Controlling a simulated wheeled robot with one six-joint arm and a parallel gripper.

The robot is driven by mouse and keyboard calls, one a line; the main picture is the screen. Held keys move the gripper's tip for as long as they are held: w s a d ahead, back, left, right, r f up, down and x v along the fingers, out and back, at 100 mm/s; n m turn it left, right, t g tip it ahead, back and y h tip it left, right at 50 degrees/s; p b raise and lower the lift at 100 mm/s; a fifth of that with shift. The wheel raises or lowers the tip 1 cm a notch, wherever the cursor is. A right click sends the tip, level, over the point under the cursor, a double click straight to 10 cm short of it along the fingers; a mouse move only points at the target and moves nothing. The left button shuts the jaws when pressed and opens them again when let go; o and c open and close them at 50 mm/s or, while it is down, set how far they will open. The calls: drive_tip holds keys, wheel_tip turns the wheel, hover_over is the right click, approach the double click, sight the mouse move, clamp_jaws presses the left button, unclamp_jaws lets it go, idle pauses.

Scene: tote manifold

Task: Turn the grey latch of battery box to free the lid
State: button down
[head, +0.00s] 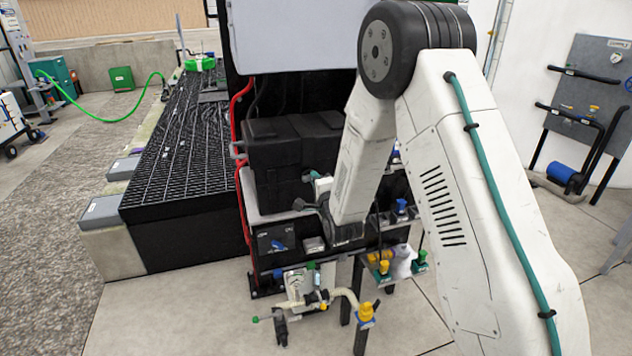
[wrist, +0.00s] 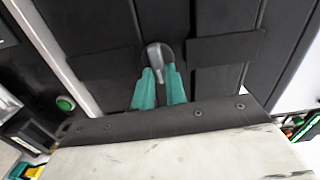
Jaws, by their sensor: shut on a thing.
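The battery box (head: 275,180) is a black, lidded case on a light shelf in the middle of the head view. Its black ribbed face fills most of the wrist view (wrist: 90,45). The grey latch (wrist: 154,52) is a small rounded lever on that face. My gripper (wrist: 160,75) has teal fingers, one on each side of the latch, and is shut on it. The latch's lower end is partly hidden between the fingers. In the head view my arm hides part of the box's right side, and the latch cannot be made out.
Below the box is a black panel with a blue knob (head: 279,245). Pipes and valves with a yellow cap (head: 366,312) stand under it. A red hose (head: 240,160) runs along the left edge. A black grating platform (head: 180,150) lies left, with open floor in front.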

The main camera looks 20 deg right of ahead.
drive_tip(key=shift+f+m, duration=0.1)
drive_tip(key=shift+m, duration=0.4)
drive_tip(key=c, duration=1.4)
unclamp_jaws()
drive_tip(key=shift+c, duration=0.2)
drive_tip(key=s, duration=0.8)
